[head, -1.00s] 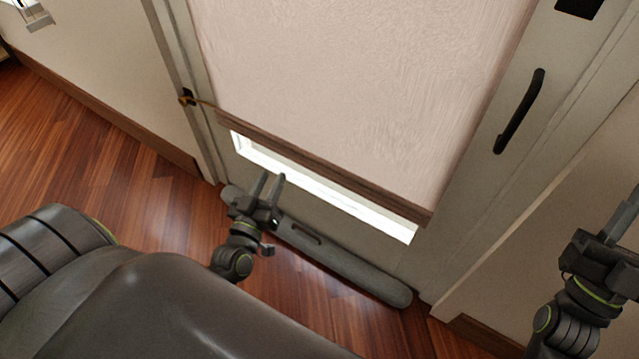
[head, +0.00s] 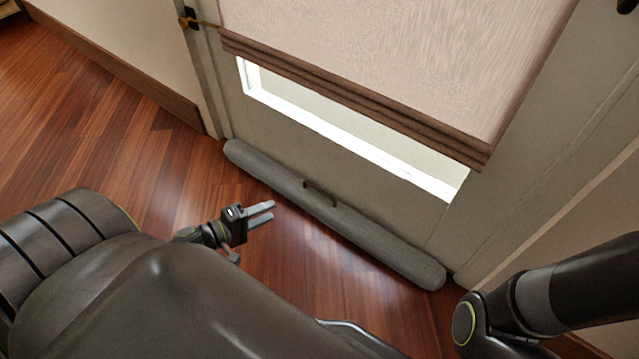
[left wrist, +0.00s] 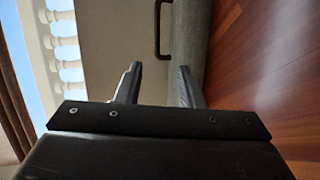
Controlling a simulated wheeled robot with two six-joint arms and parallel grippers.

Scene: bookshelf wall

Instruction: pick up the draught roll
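The draught roll (head: 375,230) is a long grey padded cylinder lying on the floor along the foot of the door. A small dark handle (head: 320,192) stands at its middle. In the left wrist view the handle (left wrist: 163,28) shows at the top, beside the grey roll (left wrist: 188,45), ahead of the fingers. My left gripper (head: 266,214) is open and empty, left of the handle and apart from the roll. Its two fingers also show parted in the left wrist view (left wrist: 160,82). My right arm is at the lower right; its gripper is outside the picture.
The door (head: 250,122) stands behind the roll, with a partly lowered pale blind (head: 380,60) over its bright glass. A cord hangs at a hook (head: 188,18) on the left of the frame. The wooden floor (head: 130,150) left of the roll is clear.

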